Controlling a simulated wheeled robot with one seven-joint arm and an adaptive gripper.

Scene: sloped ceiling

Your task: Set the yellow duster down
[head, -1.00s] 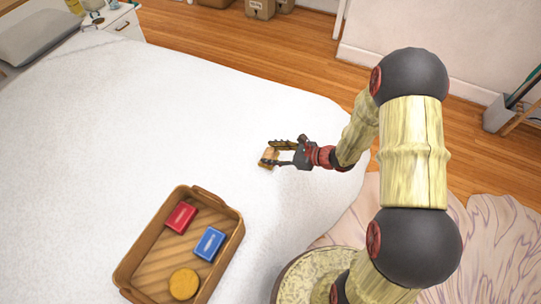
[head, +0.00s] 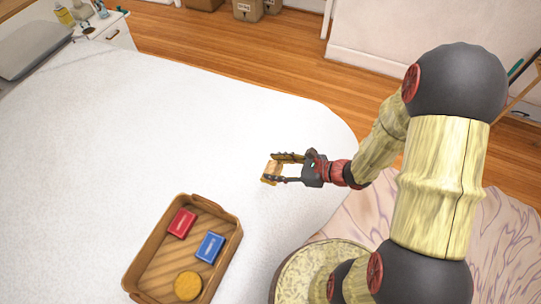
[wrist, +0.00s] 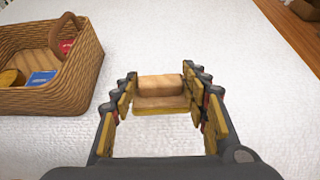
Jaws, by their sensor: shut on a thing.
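The yellow duster (head: 272,169) is a small block with a tan wooden top and a yellow layer below. My gripper (head: 273,168) is shut on it, one finger on each side, over the white bed (head: 120,130). In the wrist view the duster (wrist: 160,92) sits between the fingertips of my gripper (wrist: 162,90). I cannot tell whether the duster touches the bed or hangs just above it.
A wicker basket (head: 143,262) stands on the bed to the left, holding a red box (head: 181,222), a blue box (head: 210,247) and a round yellow thing (head: 188,286). Bare bed lies around the gripper. A white nightstand (head: 112,32) is at the back left.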

